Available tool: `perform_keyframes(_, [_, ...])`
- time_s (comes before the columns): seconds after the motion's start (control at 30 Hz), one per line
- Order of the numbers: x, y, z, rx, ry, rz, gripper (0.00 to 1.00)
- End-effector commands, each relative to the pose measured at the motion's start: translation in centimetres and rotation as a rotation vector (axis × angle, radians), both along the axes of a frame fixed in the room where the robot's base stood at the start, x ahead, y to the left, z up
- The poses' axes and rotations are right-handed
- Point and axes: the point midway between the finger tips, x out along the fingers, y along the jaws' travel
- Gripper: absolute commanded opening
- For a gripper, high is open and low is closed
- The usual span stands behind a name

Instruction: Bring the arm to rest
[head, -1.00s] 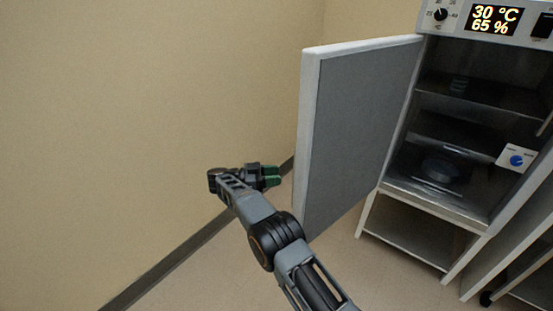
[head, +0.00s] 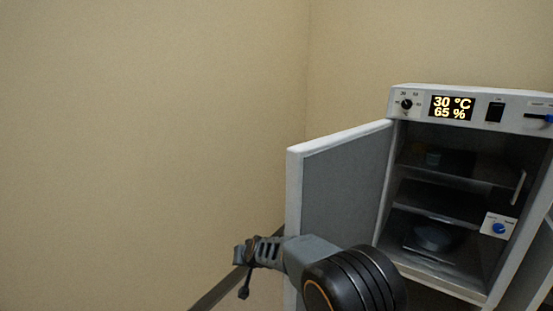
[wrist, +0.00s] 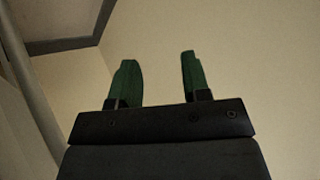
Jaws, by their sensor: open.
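My gripper shows in the wrist view (wrist: 158,78), its two green fingers apart with nothing between them. Beyond the fingers is plain beige wall. In the head view my arm reaches in from the bottom, left of the incubator and in front of its open door.
The incubator (head: 462,110) stands at the right, its display reading 30 °C and 65 %. Its grey door (head: 345,185) is swung wide open beside my arm. A round dish-like thing (head: 432,238) is on a lower shelf. The left is bare wall (head: 150,130).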

Motion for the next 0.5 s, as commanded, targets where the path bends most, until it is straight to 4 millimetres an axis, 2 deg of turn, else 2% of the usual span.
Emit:
perform_keyframes(0.03, [-3.1,-2.7,2.5,-0.036,0.091,0.029,0.43])
perform_keyframes(0.3, [-18.5,-15.5,8.1,-0.265,0.468,0.057,0.43])
perform_keyframes(0.4, [-23.5,-19.7,10.5,-0.34,0.531,0.029,0.43])
perform_keyframes(0.5, [-26.6,-22.6,12.5,-0.383,0.53,-0.005,0.43])
